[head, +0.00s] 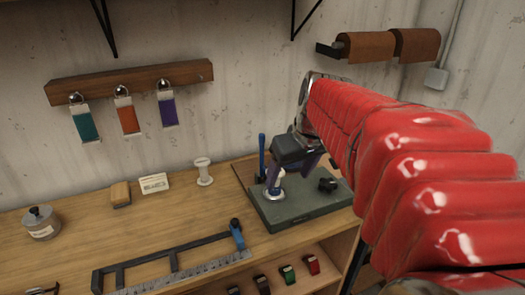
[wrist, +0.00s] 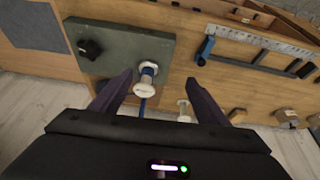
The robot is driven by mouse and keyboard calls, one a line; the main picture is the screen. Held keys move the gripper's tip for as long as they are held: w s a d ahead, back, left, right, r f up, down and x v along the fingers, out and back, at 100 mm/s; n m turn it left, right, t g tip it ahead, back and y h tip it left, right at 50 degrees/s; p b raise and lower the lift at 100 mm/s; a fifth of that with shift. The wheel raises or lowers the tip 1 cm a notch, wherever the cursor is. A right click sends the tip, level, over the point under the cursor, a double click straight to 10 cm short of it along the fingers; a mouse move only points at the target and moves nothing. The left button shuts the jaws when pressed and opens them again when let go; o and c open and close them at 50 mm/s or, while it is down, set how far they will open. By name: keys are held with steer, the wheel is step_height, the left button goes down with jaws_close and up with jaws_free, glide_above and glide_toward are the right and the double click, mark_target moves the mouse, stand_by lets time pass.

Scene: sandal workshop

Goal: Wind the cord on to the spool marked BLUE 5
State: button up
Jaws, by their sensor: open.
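A white-flanged spool (wrist: 149,68) with a blue band stands on the dark green plate (wrist: 125,45); it also shows in the head view (head: 274,194). I cannot read any marking on it. My gripper (wrist: 160,77) is open, its two purple-dark fingers pointing at the plate, one on each side of the spool in the wrist view. In the head view my gripper (head: 290,175) hangs over the plate; I cannot tell whether it touches anything. A second, pale spool (head: 203,172) stands on the bench left of the plate. No loose cord is clear to me.
A long ruler (head: 185,273) lies along the bench front with a blue-ended dark frame. A card (head: 154,183), a tan block (head: 121,194) and a jar (head: 41,223) stand left. Bench between is clear.

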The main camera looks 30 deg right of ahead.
mark_target(328, 183)
steer(key=d+f, duration=0.1)
steer(key=d, duration=1.9)
steer(key=shift+f, duration=0.2)
steer(key=x, duration=1.4)
steer(key=shift+s+a, duration=0.1)
steer(key=shift+r, duration=0.1)
steer(key=shift+c, duration=0.6)
steer(key=shift+m, duration=0.3)
steer(key=c, duration=0.9)
